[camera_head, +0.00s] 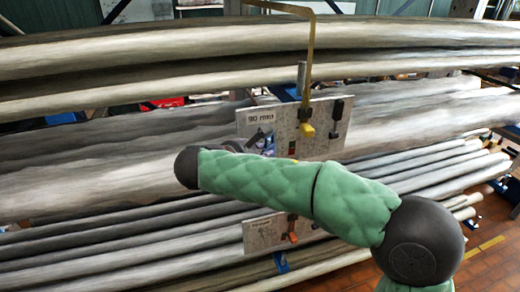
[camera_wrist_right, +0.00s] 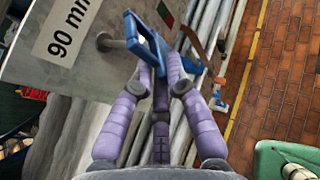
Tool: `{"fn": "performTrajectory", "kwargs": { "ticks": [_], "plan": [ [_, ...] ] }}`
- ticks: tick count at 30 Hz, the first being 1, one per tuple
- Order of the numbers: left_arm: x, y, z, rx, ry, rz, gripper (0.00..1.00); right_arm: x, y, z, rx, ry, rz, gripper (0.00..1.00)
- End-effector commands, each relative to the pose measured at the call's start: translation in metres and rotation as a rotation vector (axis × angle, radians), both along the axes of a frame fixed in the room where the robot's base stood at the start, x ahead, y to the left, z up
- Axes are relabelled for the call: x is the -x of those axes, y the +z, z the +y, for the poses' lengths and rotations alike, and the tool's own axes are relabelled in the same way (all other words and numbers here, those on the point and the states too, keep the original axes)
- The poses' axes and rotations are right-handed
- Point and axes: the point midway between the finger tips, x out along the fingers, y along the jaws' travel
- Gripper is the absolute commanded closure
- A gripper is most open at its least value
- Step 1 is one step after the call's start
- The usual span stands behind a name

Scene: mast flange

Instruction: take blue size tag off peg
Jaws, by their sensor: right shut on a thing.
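My right gripper (camera_wrist_right: 161,84) is shut on the blue size tag (camera_wrist_right: 147,42), a flat open frame held at the fingertips in front of the "90 mm" board (camera_wrist_right: 95,60). A grey round-ended peg (camera_wrist_right: 105,41) shows just left of the tag. I cannot tell whether the tag is still around any peg. In the head view, the right gripper (camera_head: 260,138) is at the lower left of the board (camera_head: 275,118), and the blue tag (camera_head: 268,150) is mostly hidden by it. My left gripper is not in view.
A yellow tag (camera_head: 307,130) and a black tag (camera_head: 338,106) hang on the same board, with a bent brass-coloured rod (camera_head: 310,60) above. A lower board (camera_head: 262,234) carries an orange tag (camera_head: 292,237). Long grey poles (camera_head: 80,170) lie stacked behind. Brick floor (camera_wrist_right: 285,60) lies right.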

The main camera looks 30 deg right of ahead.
Motion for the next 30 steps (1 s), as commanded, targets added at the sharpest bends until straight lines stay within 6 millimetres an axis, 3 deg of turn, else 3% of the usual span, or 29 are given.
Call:
{"fn": "performTrajectory", "kwargs": {
  "ticks": [18, 30],
  "plan": [
    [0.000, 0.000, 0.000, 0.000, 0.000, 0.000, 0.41, 0.029, 0.000, 0.008, 0.001, 0.002, 0.000, 1.00],
    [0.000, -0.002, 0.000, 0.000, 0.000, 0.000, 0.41, 0.030, -0.002, 0.008, 0.000, 0.001, 0.000, 1.00]
  ]
}}
